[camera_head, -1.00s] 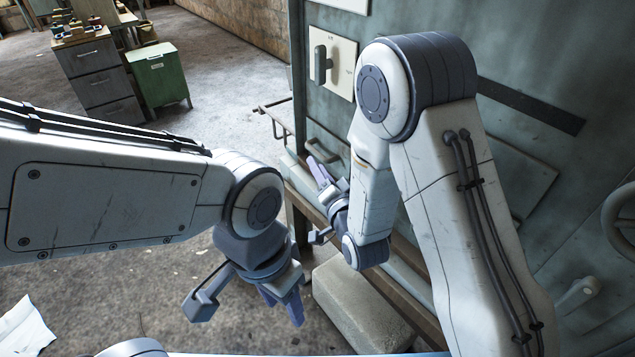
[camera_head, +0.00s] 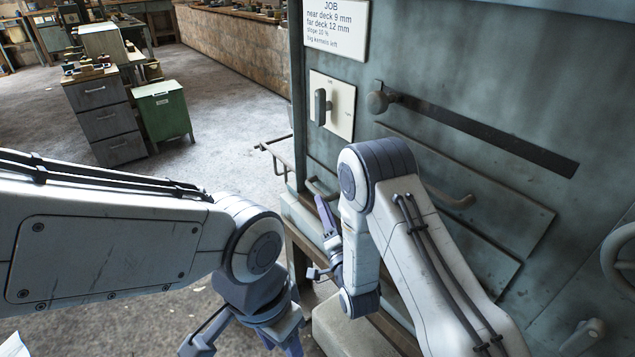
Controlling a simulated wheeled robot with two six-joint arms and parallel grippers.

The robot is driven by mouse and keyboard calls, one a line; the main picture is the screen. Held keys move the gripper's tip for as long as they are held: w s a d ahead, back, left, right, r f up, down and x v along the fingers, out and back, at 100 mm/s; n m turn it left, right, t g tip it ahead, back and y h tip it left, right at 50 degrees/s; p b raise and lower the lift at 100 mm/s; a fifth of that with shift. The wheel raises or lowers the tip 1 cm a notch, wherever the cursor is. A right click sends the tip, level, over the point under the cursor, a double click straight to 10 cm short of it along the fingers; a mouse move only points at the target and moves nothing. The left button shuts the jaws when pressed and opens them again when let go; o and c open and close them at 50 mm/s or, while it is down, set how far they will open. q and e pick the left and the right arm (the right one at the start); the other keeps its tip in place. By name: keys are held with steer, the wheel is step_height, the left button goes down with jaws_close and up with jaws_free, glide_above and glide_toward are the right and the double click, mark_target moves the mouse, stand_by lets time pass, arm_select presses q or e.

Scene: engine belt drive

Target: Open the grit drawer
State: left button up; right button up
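No drawer in view is marked as the grit drawer. The grey-green machine (camera_head: 455,75) fills the right side. On its front are a wide panel with a curved handle (camera_head: 450,198) and, at its lower left corner, a smaller handle (camera_head: 318,188), partly hidden. My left gripper (camera_head: 243,343) is low in the picture, away from the machine, fingers apart and partly cut off by the bottom edge.
A pale block (camera_head: 345,328) stands below. A grey drawer cabinet (camera_head: 105,120) and green bin (camera_head: 162,112) stand back left.

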mark_target(317, 190)
steer(key=shift+b+x, duration=0.55)
steer(key=shift+x, duration=2.2)
steer(key=shift+f, duration=0.1)
jaws_close()
